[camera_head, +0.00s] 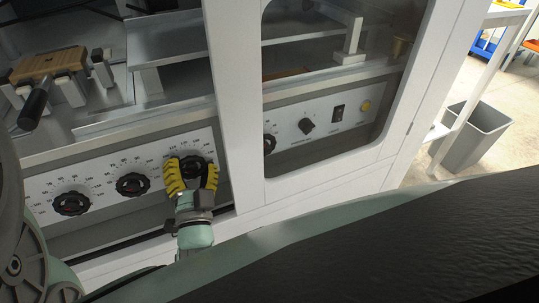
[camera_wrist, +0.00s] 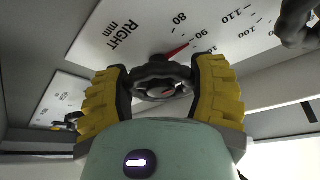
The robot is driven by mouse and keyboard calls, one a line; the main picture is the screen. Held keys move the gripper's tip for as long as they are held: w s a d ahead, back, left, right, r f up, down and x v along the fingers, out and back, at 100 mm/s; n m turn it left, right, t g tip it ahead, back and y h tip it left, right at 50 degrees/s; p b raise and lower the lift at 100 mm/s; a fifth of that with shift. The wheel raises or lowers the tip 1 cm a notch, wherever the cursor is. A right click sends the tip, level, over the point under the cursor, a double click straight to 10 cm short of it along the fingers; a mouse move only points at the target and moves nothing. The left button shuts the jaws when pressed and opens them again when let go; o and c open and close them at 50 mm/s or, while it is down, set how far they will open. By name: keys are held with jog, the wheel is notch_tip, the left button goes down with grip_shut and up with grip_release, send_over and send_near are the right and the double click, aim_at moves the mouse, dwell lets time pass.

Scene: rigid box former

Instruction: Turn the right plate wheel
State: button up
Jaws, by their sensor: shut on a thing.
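The right plate wheel is a black lobed handwheel (camera_wrist: 160,88) on a white dial panel marked "RIGHT mm" in the wrist view, where the print appears upside down. My gripper (camera_wrist: 162,76) is shut on the wheel, with one yellow-padded finger on each side of the rim. In the head view, my gripper (camera_head: 192,172) reaches up to the wheel (camera_head: 190,163) at the right of the open section's dial panel; the fingers hide part of its rim.
Two similar black wheels, the middle one (camera_head: 133,185) and the left one (camera_head: 72,203), sit further left. A white door post (camera_head: 236,100) stands close right of my gripper. Behind the window are a black knob (camera_head: 307,126) and a switch (camera_head: 338,114). A grey bin (camera_head: 475,135) stands far right.

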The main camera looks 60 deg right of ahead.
jog(key=o, duration=1.2)
jog(key=shift+s+a+f, duration=0.1)
jog(key=v, duration=0.7)
jog(key=shift+s+a, duration=0.15)
jog(key=shift+a, duration=0.05)
